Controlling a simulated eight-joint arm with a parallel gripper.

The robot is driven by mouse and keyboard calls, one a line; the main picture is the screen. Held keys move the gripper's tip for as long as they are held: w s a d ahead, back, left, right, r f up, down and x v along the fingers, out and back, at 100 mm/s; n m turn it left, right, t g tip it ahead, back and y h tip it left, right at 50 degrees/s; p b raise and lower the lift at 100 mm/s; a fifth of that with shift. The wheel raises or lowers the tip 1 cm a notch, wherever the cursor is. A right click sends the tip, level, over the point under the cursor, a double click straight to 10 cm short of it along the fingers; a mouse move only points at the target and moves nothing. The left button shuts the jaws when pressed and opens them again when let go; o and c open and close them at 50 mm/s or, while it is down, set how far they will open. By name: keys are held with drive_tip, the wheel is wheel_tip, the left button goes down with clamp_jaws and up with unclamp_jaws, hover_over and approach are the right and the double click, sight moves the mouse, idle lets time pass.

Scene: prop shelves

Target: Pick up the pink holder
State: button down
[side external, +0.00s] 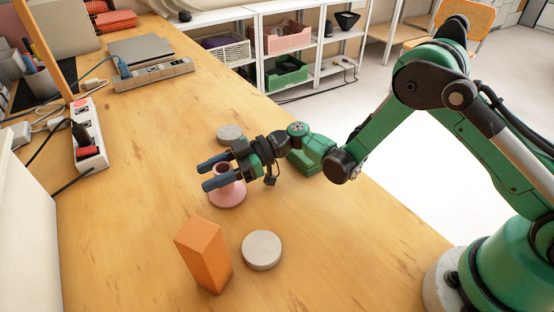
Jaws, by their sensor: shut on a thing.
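The pink holder (229,194) stands upright on the wooden table, with a wide round base and a narrower top with a dark opening. My gripper (206,175) reaches over it from the right, its two dark blue fingers pointing left, one on each side of the holder's upper part. The gripper is shut on the holder. The fingers and wrist hide part of the holder's top. The base looks to be on or very close to the table; I cannot tell which.
An orange block (203,253) stands in front of the holder, beside a grey disc (262,250). Another grey disc (230,133) lies behind the gripper. A white power strip (89,134) with cables is at the left. The table (130,215) is clear left of the holder.

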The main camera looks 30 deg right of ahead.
wheel_tip(320, 180, up, 20)
drive_tip(key=s+d+r+m+t+h, duration=0.1)
drive_tip(key=d+r+m+t+h, duration=0.1)
drive_tip(key=d+m+t+h, duration=0.6)
drive_tip(key=d+r+m+t+h, duration=0.2)
drive_tip(key=d+m+t+h, duration=0.15)
drive_tip(key=d, duration=0.85)
drive_tip(key=a+f+n+g+y, duration=0.2)
drive_tip(key=a+n+g+y, duration=0.3)
drive_tip(key=a, duration=0.5)
drive_tip(key=w+a+f+n+g+y, duration=0.1)
drive_tip(key=a+f+n+g+y, duration=0.1)
drive_tip(key=a+n+g+y, duration=0.4)
drive_tip(key=a, duration=0.4)
drive_tip(key=shift+f+n+g+y, duration=0.1)
drive_tip(key=shift+n+g+y, duration=0.15)
wheel_tip(320, 180, down, 20)
drive_tip(key=shift+r, duration=0.25)
